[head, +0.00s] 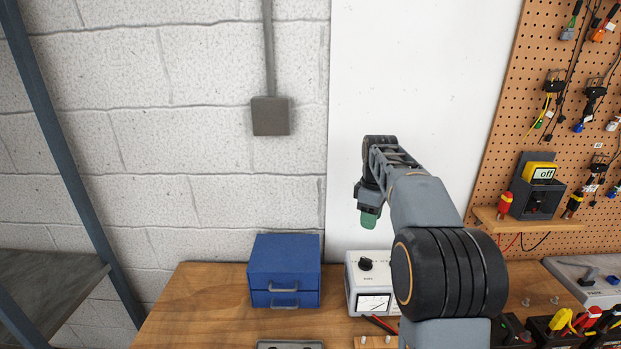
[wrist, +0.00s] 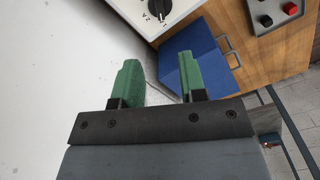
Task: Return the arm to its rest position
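My gripper (head: 369,218) hangs from my raised arm above the workbench, in front of the white wall panel, with its green fingertips pointing down. In the wrist view my gripper (wrist: 159,80) shows two green fingers spread apart with nothing between them. It is open and empty. The head view shows the fingers side-on, overlapping each other. My arm reaches forward over the bench, and its thick dark joint hides part of the bench behind it.
A blue drawer box (head: 284,262) and a white meter unit (head: 366,280) stand on the wooden workbench (head: 200,295). A pegboard (head: 507,140) with tools and a yellow multimeter (head: 540,172) is at right. A metal shelf frame (head: 70,170) stands at left. The air around my gripper is clear.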

